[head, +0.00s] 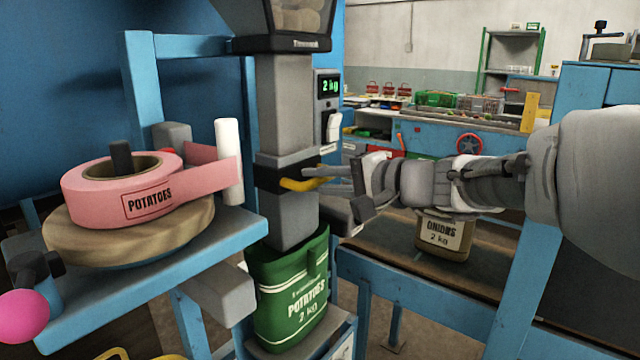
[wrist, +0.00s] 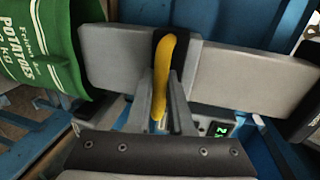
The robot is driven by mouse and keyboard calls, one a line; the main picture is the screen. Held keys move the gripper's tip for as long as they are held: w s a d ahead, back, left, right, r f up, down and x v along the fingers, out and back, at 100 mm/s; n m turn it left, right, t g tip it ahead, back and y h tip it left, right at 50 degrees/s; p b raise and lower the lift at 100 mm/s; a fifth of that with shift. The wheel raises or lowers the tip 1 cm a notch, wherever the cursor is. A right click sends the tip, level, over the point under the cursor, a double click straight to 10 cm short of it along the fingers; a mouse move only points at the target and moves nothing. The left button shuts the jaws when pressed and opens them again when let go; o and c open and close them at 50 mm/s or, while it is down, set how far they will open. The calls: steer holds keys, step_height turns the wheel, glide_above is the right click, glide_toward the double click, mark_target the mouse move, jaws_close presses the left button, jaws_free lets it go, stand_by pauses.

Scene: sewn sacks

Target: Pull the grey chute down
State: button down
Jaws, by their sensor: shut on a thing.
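The grey chute (head: 285,110) is an upright square tube below the hopper. A black collar with a yellow handle (head: 303,184) sits around it. My gripper (head: 335,180) reaches in from the right and is shut on the yellow handle. In the wrist view the yellow handle (wrist: 163,75) lies between my fingers (wrist: 161,100), and the grey chute (wrist: 120,57) runs sideways. A green potatoes sack (head: 291,290) stands under the chute, mouth up. The chute's lower end is at the sack's mouth; how far inside it reaches is hard to tell. The sack also shows in the wrist view (wrist: 35,55).
A pink potatoes label roll (head: 120,190) sits on a wooden disc at left. A scale display (head: 328,87) reads 2 kg beside the chute. A brown onions sack (head: 443,235) stands on the conveyor behind my arm. A blue frame post (head: 530,230) is at right.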

steer(key=shift+f+b, duration=0.5)
steer(key=shift+f, duration=0.4)
steer(key=c, duration=0.8)
jaws_free()
steer(key=shift+r, duration=0.1)
steer(key=shift+d+r, duration=0.1)
